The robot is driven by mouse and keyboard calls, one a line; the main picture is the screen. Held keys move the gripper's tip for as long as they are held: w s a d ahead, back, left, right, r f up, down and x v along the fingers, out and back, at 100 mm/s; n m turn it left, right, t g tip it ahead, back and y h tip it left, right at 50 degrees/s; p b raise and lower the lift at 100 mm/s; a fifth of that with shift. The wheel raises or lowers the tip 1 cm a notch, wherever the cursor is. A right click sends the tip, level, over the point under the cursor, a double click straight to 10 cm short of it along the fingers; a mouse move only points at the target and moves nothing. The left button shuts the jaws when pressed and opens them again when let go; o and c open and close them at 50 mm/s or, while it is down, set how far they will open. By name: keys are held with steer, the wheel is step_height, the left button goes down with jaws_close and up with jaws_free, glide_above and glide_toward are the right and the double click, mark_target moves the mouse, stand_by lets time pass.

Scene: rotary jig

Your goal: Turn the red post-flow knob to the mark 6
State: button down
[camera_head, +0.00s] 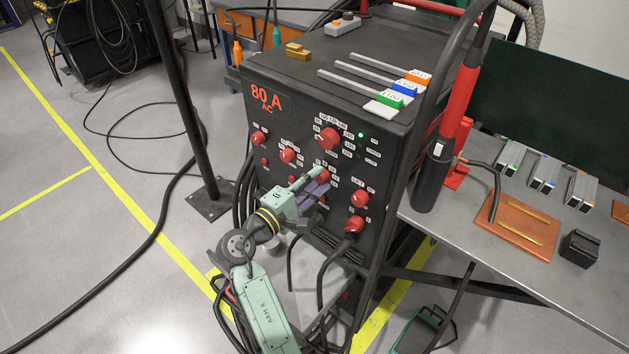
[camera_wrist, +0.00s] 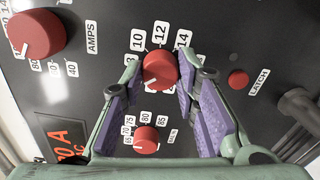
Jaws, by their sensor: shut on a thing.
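A red knob (camera_wrist: 160,66) sits between my fingers in the wrist view, with the marks 10, 12 and 14 around its far side. A mark beside the left finger is partly covered. Its name label is hidden, so I cannot read that it is the post-flow knob. A white pointer line shows on its lower left side; the mark there is hidden. My gripper (camera_wrist: 163,80) is shut on this knob, one purple-padded finger on each side. In the head view my gripper (camera_head: 321,180) reaches the front panel of the black welder (camera_head: 262,122), largely covering the knob.
A larger red AMPS knob (camera_wrist: 36,34), a smaller red knob (camera_wrist: 146,139) and a red LATCH button (camera_wrist: 238,79) are close by. Cables hang below the panel, and a torch (camera_head: 449,140) stands to the right beside a grey table (camera_head: 450,222).

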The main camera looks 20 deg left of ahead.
steer(key=c, duration=1.2)
jaws_free()
steer(key=v, duration=1.2)
